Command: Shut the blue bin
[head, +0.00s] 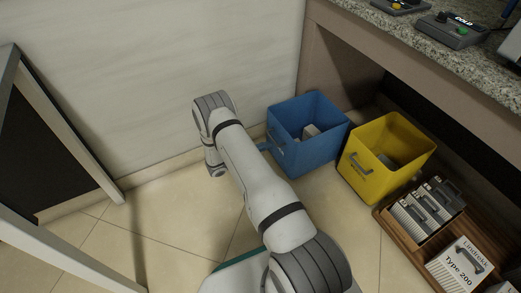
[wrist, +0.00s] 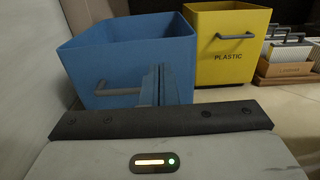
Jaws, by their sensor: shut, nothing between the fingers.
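The blue bin (head: 305,158) stands on the floor at the left end of the counter, out in front of the dark space beneath it. Its top is open and a pale object (head: 311,131) shows inside. In the wrist view the front of the blue bin (wrist: 130,60) fills the upper left, with a grey handle (wrist: 115,91) on it. My gripper (wrist: 158,72) is shut and empty, its fingers in front of the bin's face, just right of the handle. I cannot tell whether they touch it. In the head view my arm hides most of the gripper.
A yellow bin (head: 368,183) marked PLASTIC stands just right of the blue one. Farther right is a wooden tray (head: 393,228) with several grey cases. A granite counter (head: 410,50) overhangs. A pale wall (head: 150,80) stands at left, with open tiled floor before it.

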